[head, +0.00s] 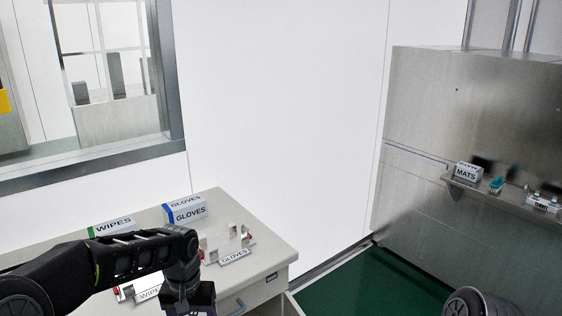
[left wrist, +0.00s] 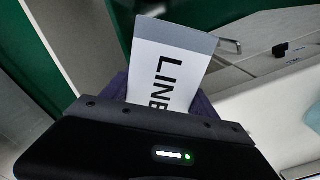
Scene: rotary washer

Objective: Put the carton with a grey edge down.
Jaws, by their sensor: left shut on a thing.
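My left gripper (head: 188,296) is at the bottom of the head view, in front of the white cabinet (head: 270,245). In the left wrist view the gripper (left wrist: 162,92) is shut on a white carton (left wrist: 172,70) with a grey edge band (left wrist: 176,34). The carton's black lettering begins "LINE"; the rest is hidden behind the gripper body. I cannot make out the carton in the head view. My right gripper is not in view.
A green-edged WIPES carton (head: 113,227) and a blue-edged GLOVES carton (head: 187,213) stand on the cabinet top. Metal holders (head: 238,232) and a GLOVES label (head: 233,256) are nearby. A MATS carton (head: 467,172) stands on the right-hand wall shelf (head: 500,196).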

